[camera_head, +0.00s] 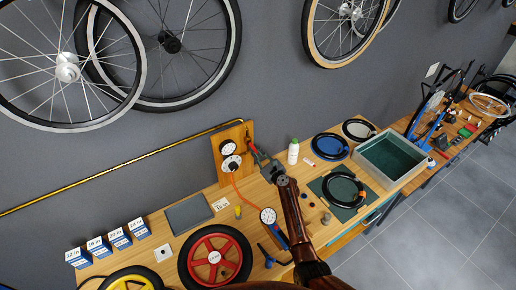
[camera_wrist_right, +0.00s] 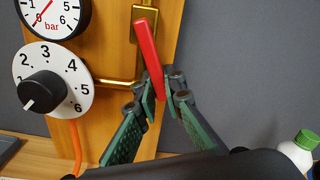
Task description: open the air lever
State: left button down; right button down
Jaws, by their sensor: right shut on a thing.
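The red air lever (camera_wrist_right: 150,52) sits on the brass valve and pipe of a wooden wall panel (camera_wrist_right: 112,45). In the wrist view it runs from the top middle down and slightly right, between my fingers. My right gripper (camera_wrist_right: 161,88) is shut on the lever's lower end. In the head view my right gripper (camera_head: 257,157) reaches the right side of the panel (camera_head: 219,152), hiding most of the lever. A bar gauge (camera_wrist_right: 50,15) and a numbered dial with a black knob (camera_wrist_right: 44,90) are left of the lever. My left gripper is out of view.
A brass pipe (camera_head: 120,172) runs along the wall to the panel. A white bottle with a green cap (camera_head: 293,151) stands right of my gripper. Wheels, a grey pad (camera_head: 189,214) and a water tub (camera_head: 365,160) occupy the bench.

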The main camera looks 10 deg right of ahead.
jog(key=shift+s+a+m, duration=0.1)
jog(key=shift+a+m, duration=0.2)
jog(key=shift+m, duration=0.2)
jog(key=c, duration=2)
grip_release()
jog(key=shift+f, duration=0.1)
jog(key=v, duration=1.2)
jog(key=shift+s+f, duration=0.1)
